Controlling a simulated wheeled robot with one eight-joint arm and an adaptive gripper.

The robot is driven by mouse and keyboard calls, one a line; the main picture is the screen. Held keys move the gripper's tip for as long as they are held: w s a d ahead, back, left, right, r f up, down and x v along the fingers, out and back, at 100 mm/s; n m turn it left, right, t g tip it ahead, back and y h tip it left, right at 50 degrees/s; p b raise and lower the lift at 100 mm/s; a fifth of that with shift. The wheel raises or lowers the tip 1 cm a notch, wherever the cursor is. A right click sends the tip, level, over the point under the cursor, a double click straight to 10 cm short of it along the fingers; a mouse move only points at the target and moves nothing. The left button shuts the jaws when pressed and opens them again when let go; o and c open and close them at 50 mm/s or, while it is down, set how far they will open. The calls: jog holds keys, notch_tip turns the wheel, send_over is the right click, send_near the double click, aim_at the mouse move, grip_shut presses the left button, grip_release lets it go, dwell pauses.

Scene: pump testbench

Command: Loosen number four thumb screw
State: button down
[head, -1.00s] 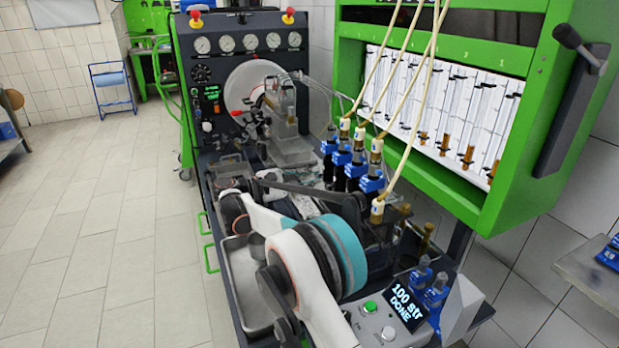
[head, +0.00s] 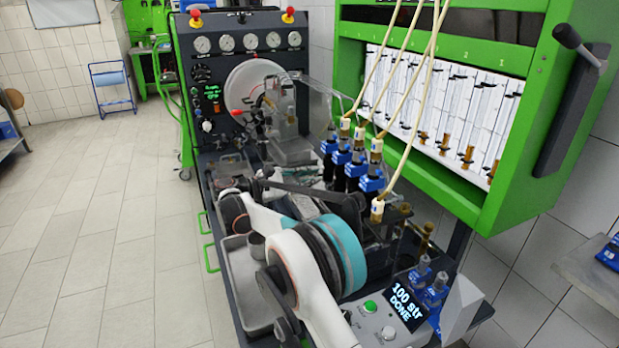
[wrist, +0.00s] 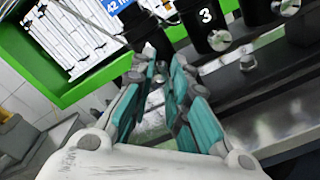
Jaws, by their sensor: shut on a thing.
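In the wrist view, my gripper (wrist: 160,62) has its teal-padded fingers close together at the tips. In the head view, my arm fills the foreground, and I cannot make out the fingertips there.
Several blue-and-black injectors (head: 357,170) with cream hoses stand in a row on the bench in the head view. A green cabinet (head: 500,200) of glass tubes hangs close on the right. The display (head: 407,300) reads "100 str DONE". A metal tray (head: 240,300) lies at lower left.

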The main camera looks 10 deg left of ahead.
jog(key=c, duration=1.5)
grip_release()
jog(key=shift+a, duration=0.1)
jog(key=v, duration=1.2)
